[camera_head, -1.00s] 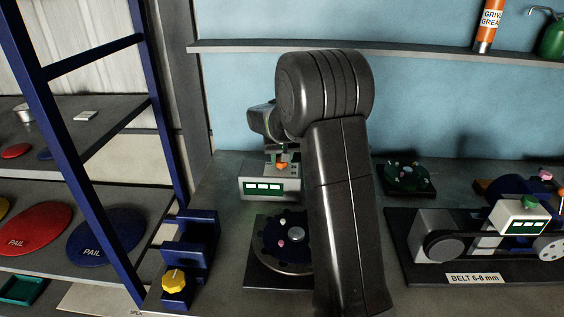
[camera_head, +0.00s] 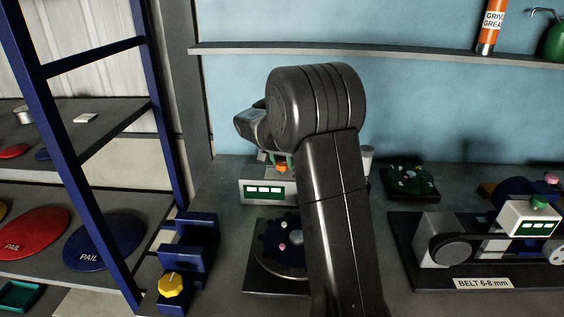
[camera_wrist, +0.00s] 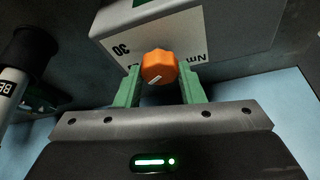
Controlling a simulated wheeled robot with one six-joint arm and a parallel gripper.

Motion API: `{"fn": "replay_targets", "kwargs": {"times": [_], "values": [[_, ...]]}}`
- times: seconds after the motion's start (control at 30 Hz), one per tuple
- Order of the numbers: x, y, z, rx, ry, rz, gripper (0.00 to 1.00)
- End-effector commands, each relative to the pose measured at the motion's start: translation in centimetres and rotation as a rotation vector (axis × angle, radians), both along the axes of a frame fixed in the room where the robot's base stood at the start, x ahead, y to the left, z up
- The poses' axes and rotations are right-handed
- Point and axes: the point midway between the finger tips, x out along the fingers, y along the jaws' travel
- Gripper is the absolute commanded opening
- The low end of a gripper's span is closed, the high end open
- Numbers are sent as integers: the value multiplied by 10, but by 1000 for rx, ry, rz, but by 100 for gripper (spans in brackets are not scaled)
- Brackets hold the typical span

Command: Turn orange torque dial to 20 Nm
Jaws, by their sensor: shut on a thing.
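The orange torque dial (camera_wrist: 159,67) sits on a light grey box (camera_wrist: 240,25), whose face carries a white label with "Nm" and "30". In the wrist view the green fingers of my gripper (camera_wrist: 160,82) stand on both sides of the dial and are shut on it. A pale pointer mark on the dial slants toward its lower left. In the head view the dial (camera_head: 281,168) shows small on top of the box (camera_head: 250,190), partly hidden by my gripper. The box has a green display on its front; its reading is too small to tell.
A round dark blue disc fixture (camera_head: 270,250) stands in front of the box. A blue bracket with a yellow knob (camera_head: 171,284) is at the left. A belt rig (camera_head: 440,245) and a small green-disc plate (camera_head: 409,182) stand at the right. A shelf (camera_head: 400,54) runs above.

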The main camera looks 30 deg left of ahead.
Motion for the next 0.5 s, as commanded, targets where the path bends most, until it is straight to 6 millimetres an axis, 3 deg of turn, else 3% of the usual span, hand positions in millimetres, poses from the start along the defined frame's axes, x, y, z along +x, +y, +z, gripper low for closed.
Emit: {"fn": "replay_targets", "kwargs": {"times": [0.27,0.3,0.4,0.5], "values": [[0,0,1,1,-2,0,12],[0,0,1,1,-2,0,41],[0,0,1,1,-1,0,57],[0,0,1,1,-1,0,57]]}}
